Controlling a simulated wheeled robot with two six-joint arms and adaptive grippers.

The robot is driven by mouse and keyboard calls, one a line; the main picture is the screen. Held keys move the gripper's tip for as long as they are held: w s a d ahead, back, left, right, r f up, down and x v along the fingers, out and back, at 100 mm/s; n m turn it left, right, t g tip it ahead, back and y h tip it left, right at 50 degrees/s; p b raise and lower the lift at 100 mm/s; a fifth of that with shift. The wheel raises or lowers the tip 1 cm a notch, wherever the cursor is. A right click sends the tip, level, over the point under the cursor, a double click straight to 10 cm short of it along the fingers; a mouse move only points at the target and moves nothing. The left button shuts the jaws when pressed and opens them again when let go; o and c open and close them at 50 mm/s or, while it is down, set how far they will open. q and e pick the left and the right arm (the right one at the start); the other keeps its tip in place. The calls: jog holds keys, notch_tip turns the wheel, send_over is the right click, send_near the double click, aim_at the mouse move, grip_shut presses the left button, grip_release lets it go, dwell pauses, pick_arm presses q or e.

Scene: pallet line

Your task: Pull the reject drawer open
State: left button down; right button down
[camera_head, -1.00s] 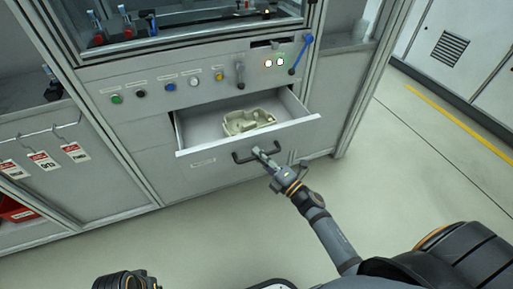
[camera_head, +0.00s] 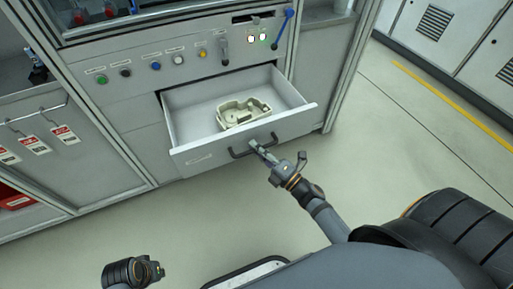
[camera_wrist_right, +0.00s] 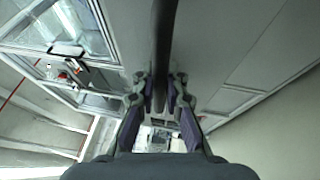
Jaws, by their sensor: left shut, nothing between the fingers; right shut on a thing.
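The reject drawer (camera_head: 195,151) is a grey drawer in the machine's front, seen in the head view. It is open, with its inside showing. A pale cast part (camera_head: 243,113) lies in it. My right gripper (camera_head: 256,146) is shut on the dark bar handle (camera_head: 240,154) on the drawer's front. In the right wrist view the handle (camera_wrist_right: 165,50) runs as a dark bar between the fingers (camera_wrist_right: 160,95). My left gripper (camera_head: 151,270) is low at the left of the head view, well away from the drawer, shut and empty; its fingertips are hard to make out.
Above the drawer is a panel with coloured buttons (camera_head: 155,66) and a blue-handled lever (camera_head: 283,28). Red-and-white tags (camera_head: 35,140) hang on the left, above a red bin (camera_head: 18,201). The floor (camera_head: 205,222) in front of the drawer is clear.

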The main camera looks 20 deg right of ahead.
jog(key=c, duration=1.4)
grip_release()
jog(key=shift+o, duration=0.2)
jog(key=v, duration=1.2)
